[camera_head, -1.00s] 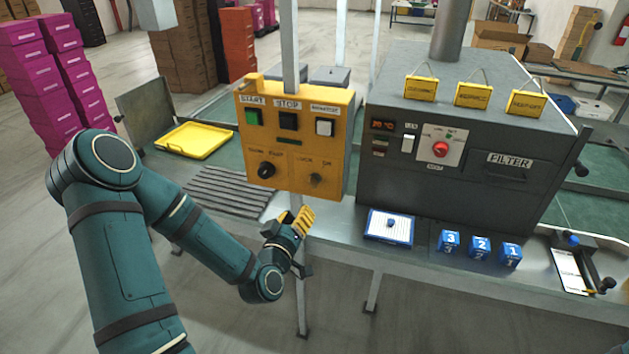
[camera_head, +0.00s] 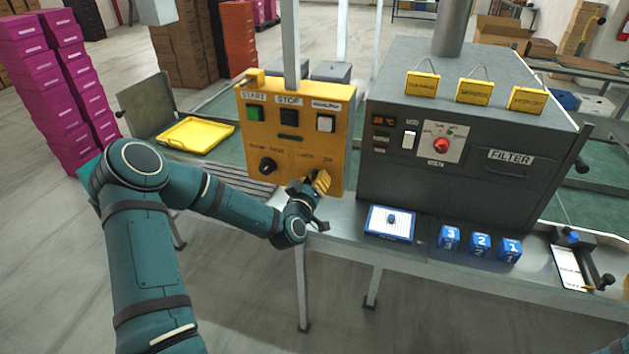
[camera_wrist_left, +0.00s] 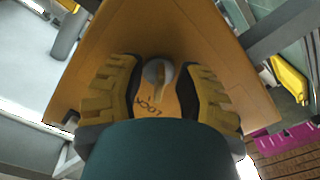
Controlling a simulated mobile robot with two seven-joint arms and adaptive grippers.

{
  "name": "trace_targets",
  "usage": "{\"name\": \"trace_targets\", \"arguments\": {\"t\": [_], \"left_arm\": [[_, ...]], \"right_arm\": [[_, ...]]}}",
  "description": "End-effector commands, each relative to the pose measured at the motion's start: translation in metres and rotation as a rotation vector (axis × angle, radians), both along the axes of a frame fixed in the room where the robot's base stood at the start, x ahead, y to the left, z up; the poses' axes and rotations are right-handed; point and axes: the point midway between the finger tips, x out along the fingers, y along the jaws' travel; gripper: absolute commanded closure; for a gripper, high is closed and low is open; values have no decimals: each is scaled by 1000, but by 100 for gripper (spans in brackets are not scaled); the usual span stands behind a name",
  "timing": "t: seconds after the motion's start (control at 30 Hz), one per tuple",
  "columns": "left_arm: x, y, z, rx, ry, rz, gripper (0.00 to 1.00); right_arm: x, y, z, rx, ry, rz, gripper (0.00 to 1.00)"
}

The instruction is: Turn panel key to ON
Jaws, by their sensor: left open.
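The yellow control panel (camera_head: 288,140) stands on a post and carries START, STOP and a third button, with a black knob (camera_head: 267,166) at lower left. The key switch at its lower right is hidden behind my left gripper (camera_head: 318,182) in the head view. In the left wrist view the round metal key switch (camera_wrist_left: 157,74) shows on the panel face (camera_wrist_left: 160,35), above the LOCK label. My left gripper (camera_wrist_left: 160,92) is open, with one yellow-padded finger on each side of the key. Contact cannot be told. My right gripper is not in view.
A grey machine (camera_head: 460,140) with a red knob (camera_head: 442,145) stands right of the panel. A blue-and-white tray (camera_head: 390,223) and blue numbered blocks (camera_head: 480,243) lie on the bench in front. A yellow tray (camera_head: 196,135) lies left behind the panel.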

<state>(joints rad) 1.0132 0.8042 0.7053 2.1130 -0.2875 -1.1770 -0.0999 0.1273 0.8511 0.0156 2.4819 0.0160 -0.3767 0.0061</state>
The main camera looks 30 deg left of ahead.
Motion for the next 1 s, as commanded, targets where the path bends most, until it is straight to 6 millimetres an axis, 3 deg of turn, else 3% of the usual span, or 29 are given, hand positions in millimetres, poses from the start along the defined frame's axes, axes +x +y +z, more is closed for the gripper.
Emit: {"name": "trace_targets", "arguments": {"t": [0.13, 0.17, 0.23, 0.27, 0.67, 1.0], "left_arm": [[0, 0, 0, 0, 0, 0, 66], [0, 0, 0, 0, 0, 0, 69], [0, 0, 0, -1, 0, 0, 94], [0, 0, 0, -1, 0, 0, 100], [0, -1, 0, 24, 3, -2, 100], [0, -1, -2, 216, 46, -2, 100]], "right_arm": [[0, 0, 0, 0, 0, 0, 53], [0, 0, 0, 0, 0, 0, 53], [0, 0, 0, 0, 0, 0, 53], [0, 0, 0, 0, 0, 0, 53], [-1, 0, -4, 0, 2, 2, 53], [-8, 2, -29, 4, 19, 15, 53]]}}
